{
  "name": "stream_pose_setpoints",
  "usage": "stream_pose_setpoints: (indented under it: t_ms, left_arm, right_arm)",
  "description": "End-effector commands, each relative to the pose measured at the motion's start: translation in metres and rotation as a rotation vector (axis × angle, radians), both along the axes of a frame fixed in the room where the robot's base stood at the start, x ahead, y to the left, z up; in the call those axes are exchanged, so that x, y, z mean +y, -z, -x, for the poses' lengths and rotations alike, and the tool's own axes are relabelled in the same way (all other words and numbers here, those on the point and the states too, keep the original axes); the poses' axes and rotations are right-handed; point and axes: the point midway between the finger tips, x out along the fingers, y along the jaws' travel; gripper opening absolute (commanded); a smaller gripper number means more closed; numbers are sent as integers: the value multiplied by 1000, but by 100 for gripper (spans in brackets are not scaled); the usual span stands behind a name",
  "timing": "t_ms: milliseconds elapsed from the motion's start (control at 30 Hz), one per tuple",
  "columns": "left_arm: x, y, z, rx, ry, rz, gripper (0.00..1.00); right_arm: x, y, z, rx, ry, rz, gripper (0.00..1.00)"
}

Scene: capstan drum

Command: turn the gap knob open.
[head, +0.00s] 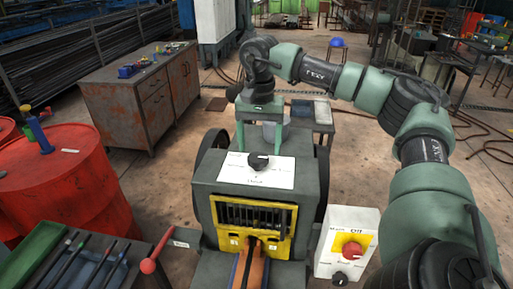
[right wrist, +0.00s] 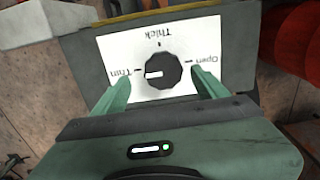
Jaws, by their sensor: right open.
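The gap knob (head: 259,161) is a round black knob on a white label plate (head: 231,174) on top of the grey machine. In the right wrist view the knob (right wrist: 163,70) has a white mark on its left side, towards the word Thin. Open is printed on the right of the plate (right wrist: 112,40) and Thick at the top, all upside down. My right gripper (head: 259,146) is open, with its green fingers on either side of the knob. In the wrist view gaps show between the fingers and the knob. My left gripper is not in view.
A yellow-framed slot (head: 279,214) is on the machine's front. A lever with a red ball (head: 148,266), a tool tray and red drums (head: 72,180) are at left.

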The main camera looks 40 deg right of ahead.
Motion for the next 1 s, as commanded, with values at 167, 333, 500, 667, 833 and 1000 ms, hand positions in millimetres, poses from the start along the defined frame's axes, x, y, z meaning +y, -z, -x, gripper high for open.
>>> stream_pose_setpoints:
  t_ms: [167, 333, 500, 667, 833, 1000]
  left_arm:
    - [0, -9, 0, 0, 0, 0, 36]
    - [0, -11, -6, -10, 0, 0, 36]
    - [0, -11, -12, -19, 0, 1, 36]
    - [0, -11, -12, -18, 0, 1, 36]
    - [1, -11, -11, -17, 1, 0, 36]
    - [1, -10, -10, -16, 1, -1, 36]
  right_arm:
    - [1, 22, 0, 2, 0, -1, 73]
    - [1, 31, 0, -1, 1, -2, 73]
    - [1, 32, 0, -1, 1, -2, 73]
    - [1, 32, 0, -1, 1, -2, 43]
    - [1, 32, 0, -1, 2, -2, 11]
    - [1, 33, 0, 0, 17, -1, 11]
